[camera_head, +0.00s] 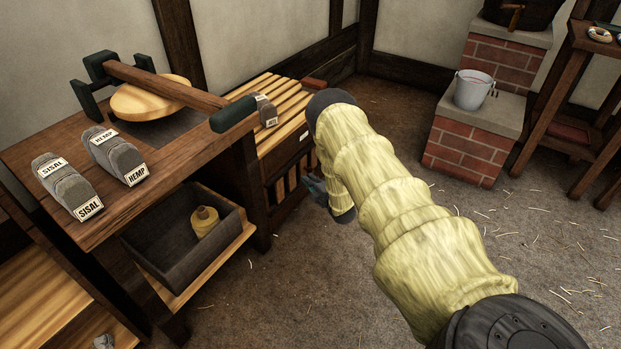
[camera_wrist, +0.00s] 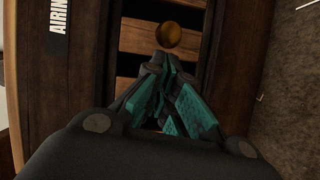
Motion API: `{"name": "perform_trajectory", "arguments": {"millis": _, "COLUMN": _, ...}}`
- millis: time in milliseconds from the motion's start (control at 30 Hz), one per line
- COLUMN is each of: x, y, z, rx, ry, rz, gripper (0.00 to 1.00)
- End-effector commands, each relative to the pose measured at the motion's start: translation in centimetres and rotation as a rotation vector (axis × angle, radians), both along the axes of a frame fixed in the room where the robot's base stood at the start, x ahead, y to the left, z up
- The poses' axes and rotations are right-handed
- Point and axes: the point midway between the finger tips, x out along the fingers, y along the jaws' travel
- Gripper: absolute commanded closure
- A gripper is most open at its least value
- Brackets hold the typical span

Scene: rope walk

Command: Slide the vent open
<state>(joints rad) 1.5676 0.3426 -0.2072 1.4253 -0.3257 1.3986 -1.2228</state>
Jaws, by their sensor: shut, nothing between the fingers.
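The vent (camera_head: 283,187) is a panel of dark gaps and wooden slats low on the front of the slatted bench. In the wrist view, its slats (camera_wrist: 150,38) fill the middle, with a round brass knob (camera_wrist: 168,36) on it. My gripper (camera_wrist: 168,68) is shut and empty, its teal-padded fingers together, with their tips just below the knob in the picture. I cannot tell whether they touch it. In the head view my gripper (camera_head: 316,187) is beside the vent's right side, partly hidden by my arm.
A workbench (camera_head: 180,155) with sisal and hemp bundles stands at left, with a dark bin (camera_head: 150,245) below. A brick block (camera_head: 465,150) with a bucket (camera_head: 471,90) stands right. Straw-strewn floor is open between.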

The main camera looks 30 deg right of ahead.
Motion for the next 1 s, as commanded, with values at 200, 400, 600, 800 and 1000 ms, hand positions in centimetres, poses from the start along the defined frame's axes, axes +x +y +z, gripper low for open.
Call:
{"name": "perform_trajectory", "arguments": {"millis": 200, "x": -2.4, "y": 2.0, "z": 0.8, "rx": -0.001, "ry": 0.006, "rz": 0.002, "gripper": 1.00}}
{"name": "perform_trajectory", "arguments": {"millis": 400, "x": -6.1, "y": 2.2, "z": 1.1, "rx": 0.001, "ry": 0.006, "rz": 0.004, "gripper": 1.00}}
{"name": "perform_trajectory", "arguments": {"millis": 600, "x": -9.1, "y": 2.3, "z": 1.4, "rx": 0.000, "ry": 0.004, "rz": 0.002, "gripper": 1.00}}
{"name": "perform_trajectory", "arguments": {"millis": 800, "x": -10.8, "y": 2.3, "z": 1.4, "rx": 0.000, "ry": 0.004, "rz": 0.002, "gripper": 1.00}}
{"name": "perform_trajectory", "arguments": {"millis": 1000, "x": -11.1, "y": 2.3, "z": 1.3, "rx": 0.000, "ry": 0.002, "rz": 0.003, "gripper": 1.00}}
